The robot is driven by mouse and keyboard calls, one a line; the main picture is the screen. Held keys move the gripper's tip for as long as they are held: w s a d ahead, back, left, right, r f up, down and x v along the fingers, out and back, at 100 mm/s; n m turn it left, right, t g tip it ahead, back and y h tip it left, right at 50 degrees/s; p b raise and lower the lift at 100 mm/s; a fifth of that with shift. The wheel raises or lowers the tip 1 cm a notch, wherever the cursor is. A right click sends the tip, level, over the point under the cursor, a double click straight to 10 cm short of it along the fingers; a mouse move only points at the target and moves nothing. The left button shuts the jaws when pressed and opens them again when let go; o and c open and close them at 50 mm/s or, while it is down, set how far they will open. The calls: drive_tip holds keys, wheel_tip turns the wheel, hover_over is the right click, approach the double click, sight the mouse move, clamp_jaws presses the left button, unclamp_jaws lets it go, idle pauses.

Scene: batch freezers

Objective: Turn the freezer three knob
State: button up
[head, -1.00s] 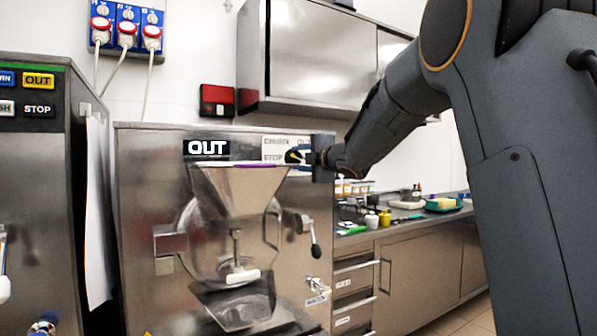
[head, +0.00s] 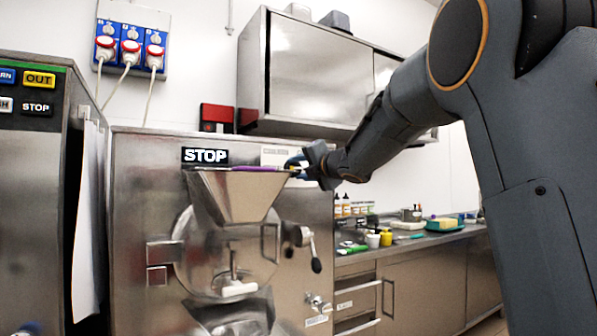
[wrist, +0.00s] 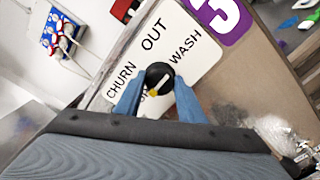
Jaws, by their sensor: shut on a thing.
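The freezer (head: 140,210) is a steel machine with a funnel hopper. Its small black display (head: 205,156) reads STOP. In the wrist view the black round knob (wrist: 160,74) sits on a white plate (wrist: 196,62) marked CHURN, OUT and WASH. A fourth label below the knob is mostly hidden. The knob's white line and yellow tip point down, towards that label. A purple number 3 (wrist: 222,14) is beside the plate. My gripper (wrist: 157,88) has its blue fingers on both sides of the knob and is shut on it. In the head view my gripper (head: 294,163) hides the knob.
Another machine (head: 35,170) with OUT and STOP labels stands at the left. A steel wall cabinet (head: 310,70) hangs above and behind my arm. A counter (head: 425,238) with bottles and small containers runs along the right. Blue sockets (head: 130,47) are on the wall.

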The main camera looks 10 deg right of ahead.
drive_tip(key=o, duration=1)
drive_tip(key=shift+o, duration=0.2)
drive_tip(key=v, duration=0.7)
drive_tip(key=shift+s, duration=0.35)
